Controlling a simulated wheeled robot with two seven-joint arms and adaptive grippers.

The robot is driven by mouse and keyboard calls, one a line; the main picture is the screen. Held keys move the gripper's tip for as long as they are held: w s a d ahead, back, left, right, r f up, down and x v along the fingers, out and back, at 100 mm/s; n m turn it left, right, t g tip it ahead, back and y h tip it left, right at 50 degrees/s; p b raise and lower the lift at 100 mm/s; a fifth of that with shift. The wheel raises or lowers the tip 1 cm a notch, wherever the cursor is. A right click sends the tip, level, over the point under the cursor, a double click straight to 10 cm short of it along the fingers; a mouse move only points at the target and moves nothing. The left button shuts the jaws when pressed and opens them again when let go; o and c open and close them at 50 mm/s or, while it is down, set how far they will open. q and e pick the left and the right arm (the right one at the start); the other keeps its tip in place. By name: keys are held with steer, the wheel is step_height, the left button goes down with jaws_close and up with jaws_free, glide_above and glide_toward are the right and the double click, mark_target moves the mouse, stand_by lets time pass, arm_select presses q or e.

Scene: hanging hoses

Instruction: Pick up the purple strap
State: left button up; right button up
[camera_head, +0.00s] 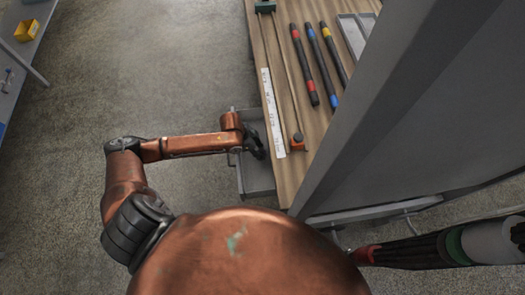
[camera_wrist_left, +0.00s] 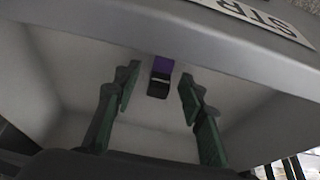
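The purple strap (camera_wrist_left: 162,65) shows in the left wrist view as a small purple piece with a black lower part, inside a grey open drawer (camera_wrist_left: 235,45) with pale inner walls. My left gripper (camera_wrist_left: 158,88) is open, with one green-grey finger on each side of the strap and gaps between. I cannot tell whether the fingertips reach its depth. In the head view my left gripper (camera_head: 258,148) is at the drawer (camera_head: 257,181) by the worktop's left edge; the strap is hidden there. My right gripper is not in view.
A grey panel (camera_head: 420,110) stands at the right. Dark hoses (camera_head: 420,250) show at lower right.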

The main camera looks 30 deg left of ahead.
mark_target(260, 150)
arm_select(q)
steer(key=c, duration=0.5)
jaws_close()
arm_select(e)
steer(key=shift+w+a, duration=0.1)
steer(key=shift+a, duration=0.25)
